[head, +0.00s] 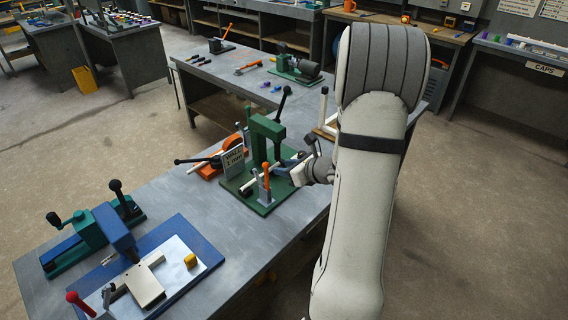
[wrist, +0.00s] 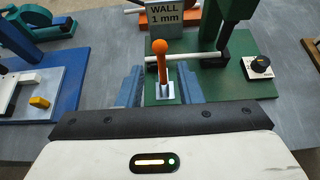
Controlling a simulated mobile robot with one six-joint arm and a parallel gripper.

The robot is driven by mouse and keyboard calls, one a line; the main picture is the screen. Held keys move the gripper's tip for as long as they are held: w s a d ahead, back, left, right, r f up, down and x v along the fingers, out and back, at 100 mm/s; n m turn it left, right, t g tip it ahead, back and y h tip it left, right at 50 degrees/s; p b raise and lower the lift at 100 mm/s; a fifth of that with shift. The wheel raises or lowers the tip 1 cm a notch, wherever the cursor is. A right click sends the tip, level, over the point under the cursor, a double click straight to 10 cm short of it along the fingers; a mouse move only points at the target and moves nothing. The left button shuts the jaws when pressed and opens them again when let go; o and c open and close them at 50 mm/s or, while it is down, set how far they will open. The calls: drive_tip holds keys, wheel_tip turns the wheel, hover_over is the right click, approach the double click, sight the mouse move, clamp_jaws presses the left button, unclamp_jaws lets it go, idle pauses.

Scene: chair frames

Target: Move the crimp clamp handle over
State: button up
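The clamp handle is an upright orange lever with a rounded top (wrist: 162,62), rising from a small pale bracket on a green base plate (wrist: 205,88). In the head view the orange handle (head: 265,173) stands at the front of the green press (head: 264,135). My gripper (wrist: 159,76) is open, with one blue-grey finger on each side of the handle's lower part in the wrist view. In the head view my gripper (head: 283,165) reaches in from the right, close to the handle. Whether the fingers touch it I cannot tell.
A white tube (wrist: 188,62) lies across behind the handle, near the "WALL 1 mm" sign (head: 233,162). A dial (wrist: 258,66) sits to the right on the green base. A blue fixture board (head: 200,250) lies nearer on the grey bench (head: 180,195). An orange tool (head: 217,163) is behind.

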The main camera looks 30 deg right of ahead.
sight(268, 166)
drive_tip(key=b+x, duration=0.1)
drive_tip(key=x, duration=0.7)
drive_tip(key=shift+s+f+b, duration=0.1)
drive_tip(key=shift+f+b, duration=0.05)
drive_tip(key=shift+b, duration=0.25)
drive_tip(key=shift+c, duration=0.5)
drive_tip(key=c, duration=0.4)
drive_tip(key=shift+s+d, duration=0.1)
drive_tip(key=shift+s+d+f+b, duration=0.1)
drive_tip(key=shift+s+d+b, duration=0.2)
drive_tip(key=shift+s, duration=0.4)
drive_tip(key=shift+s+d+f+b, duration=0.1)
drive_tip(key=shift+s+d+b, duration=0.1)
drive_tip(key=shift+s+b, duration=0.4)
drive_tip(key=shift+s, duration=0.15)
drive_tip(key=shift+s+d+f+b, duration=0.25)
drive_tip(key=shift+s+f+b, duration=0.15)
drive_tip(key=shift+s, duration=0.3)
drive_tip(key=shift+s+d+f+b, duration=0.25)
drive_tip(key=shift+s+f+b, duration=0.15)
drive_tip(key=shift+s, duration=0.3)
